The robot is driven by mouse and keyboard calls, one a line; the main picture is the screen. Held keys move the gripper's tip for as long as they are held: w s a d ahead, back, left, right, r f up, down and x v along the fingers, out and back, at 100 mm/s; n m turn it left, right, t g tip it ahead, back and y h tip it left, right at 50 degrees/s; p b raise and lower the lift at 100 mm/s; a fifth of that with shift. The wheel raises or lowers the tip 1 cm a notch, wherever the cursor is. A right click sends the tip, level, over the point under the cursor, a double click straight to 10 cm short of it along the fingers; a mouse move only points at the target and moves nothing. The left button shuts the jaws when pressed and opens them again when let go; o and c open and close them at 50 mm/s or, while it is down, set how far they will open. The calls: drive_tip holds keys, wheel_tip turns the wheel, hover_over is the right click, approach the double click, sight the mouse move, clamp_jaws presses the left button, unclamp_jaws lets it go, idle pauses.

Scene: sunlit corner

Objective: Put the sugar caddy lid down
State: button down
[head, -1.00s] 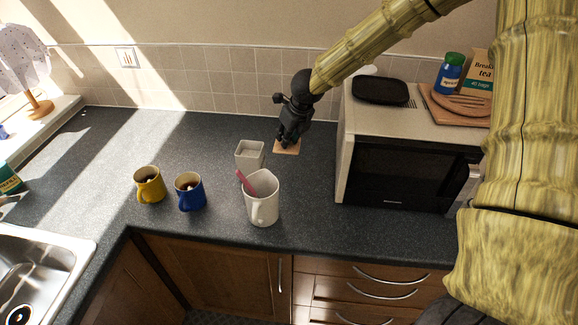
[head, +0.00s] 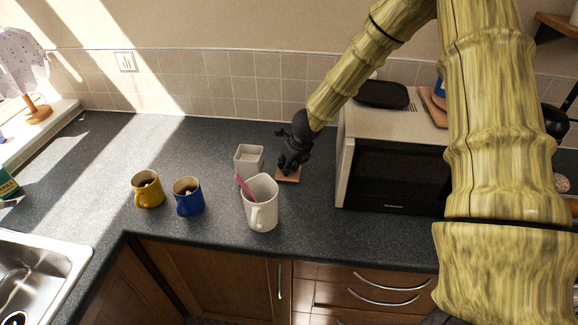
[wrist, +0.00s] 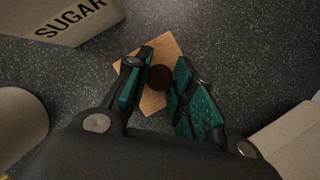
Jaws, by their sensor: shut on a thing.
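The sugar caddy lid (head: 288,178) is a small square of light wood with a round dark knob. In the wrist view the lid (wrist: 166,47) shows beyond my fingers, with its knob between the pads. My gripper (head: 290,168) is shut on the knob; its fingertips (wrist: 160,75) lie on either side. The lid looks level and at or very near the counter; I cannot tell whether it touches. The open, pale square sugar caddy (head: 249,158) stands just left of the lid. Its SUGAR lettering shows in the wrist view (wrist: 72,20).
A white jug (head: 262,207) with a pink-handled utensil stands in front of the caddy. A blue mug (head: 188,198) and a yellow mug (head: 148,192) stand further left. The microwave (head: 392,180) is close on the right. The counter (head: 205,140) behind the mugs is clear.

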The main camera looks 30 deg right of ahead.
drive_tip(key=shift+r, duration=0.1)
drive_tip(key=shift+f, duration=0.2)
drive_tip(key=c, duration=1.2)
unclamp_jaws()
drive_tip(key=shift+r, duration=0.2)
drive_tip(key=shift+r, duration=0.2)
drive_tip(key=p+v, duration=0.1)
drive_tip(key=v, duration=1)
drive_tip(key=shift+s+r, duration=0.2)
drive_tip(key=shift+r, duration=0.05)
